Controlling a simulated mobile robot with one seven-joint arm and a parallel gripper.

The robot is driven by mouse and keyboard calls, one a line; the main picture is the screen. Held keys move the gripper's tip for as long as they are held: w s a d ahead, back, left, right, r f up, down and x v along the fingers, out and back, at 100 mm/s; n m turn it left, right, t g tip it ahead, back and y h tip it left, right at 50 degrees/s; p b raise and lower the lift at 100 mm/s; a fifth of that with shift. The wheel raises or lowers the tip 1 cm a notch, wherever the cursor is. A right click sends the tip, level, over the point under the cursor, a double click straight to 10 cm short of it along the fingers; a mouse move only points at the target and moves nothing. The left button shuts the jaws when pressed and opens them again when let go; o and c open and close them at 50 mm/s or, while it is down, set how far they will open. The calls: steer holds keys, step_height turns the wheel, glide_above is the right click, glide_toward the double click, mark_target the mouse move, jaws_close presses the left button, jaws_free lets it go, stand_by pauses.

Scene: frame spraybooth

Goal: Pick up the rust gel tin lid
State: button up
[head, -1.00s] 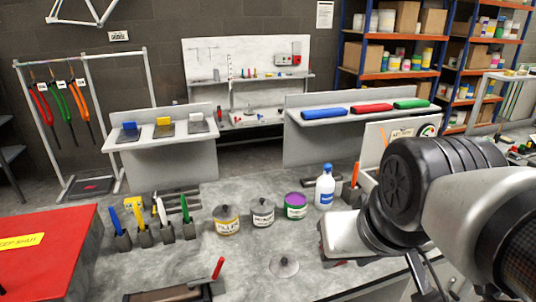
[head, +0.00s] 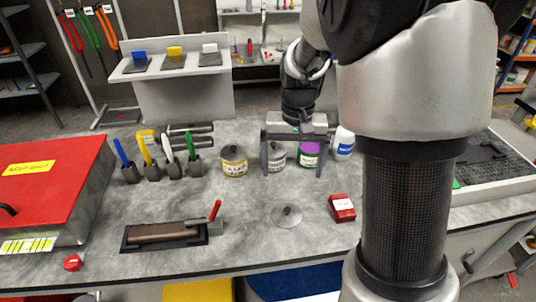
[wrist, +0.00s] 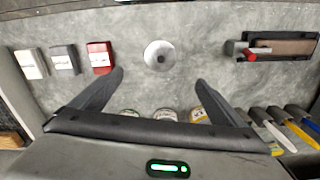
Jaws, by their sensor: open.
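A round grey lid (head: 287,216) with a dark knob lies flat and alone on the grey bench. It also shows in the wrist view (wrist: 159,55), centred just beyond my fingertips. I take it for the rust gel tin lid; no lettering on it is readable. My gripper (head: 292,172) is open and empty, fingers pointing down, above the bench near the tins and behind the lid. In the wrist view my gripper (wrist: 159,78) has its fingers spread either side of the lid's line, not touching it. A tin with a purple top (head: 309,150) stands behind, partly hidden by a finger.
A yellow-labelled tin (head: 234,162) and a grey tin (head: 277,157) stand by my gripper. A white bottle (head: 343,143) is right of them. A red box (head: 342,207) sits right of the lid, a dark tray (head: 165,236) left. Bare bench surrounds the lid.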

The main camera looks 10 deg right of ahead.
glide_above(287, 209)
steer(key=f, duration=1.1)
steer(key=shift+s+d+f, duration=0.2)
steer(key=shift+f, duration=0.2)
steer(key=shift+w+a+f, duration=0.1)
steer(key=shift+f, duration=1.4)
steer(key=shift+w+a+f, duration=0.1)
steer(key=shift+f, duration=1.4)
steer(key=shift+c, duration=0.4)
steer(key=c, duration=1)
